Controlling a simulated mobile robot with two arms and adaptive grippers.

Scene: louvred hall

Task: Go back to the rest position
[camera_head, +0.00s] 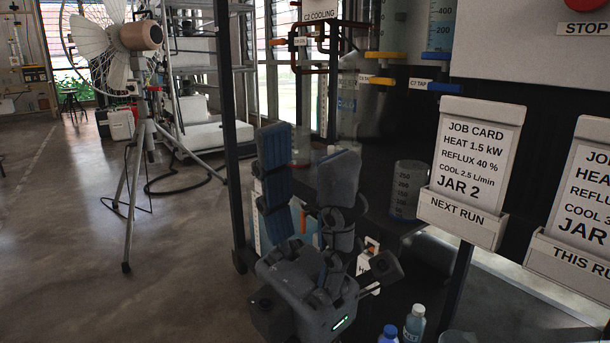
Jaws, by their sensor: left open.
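My left gripper (307,148) stands upright in the lower middle of the head view, its two padded fingers pointing up and apart. The finger pads are blue-grey, and the gap between them is empty. The gripper is in front of the dark rig frame, left of the job cards. My right gripper does not show.
A job card holder marked NEXT RUN (463,218) and another marked THIS RUN (575,262) are at right. A graduated jar (408,190) stands behind the gripper. Small bottles (414,324) are below. A tripod fan (137,38) stands at left, with open floor (70,240) around it.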

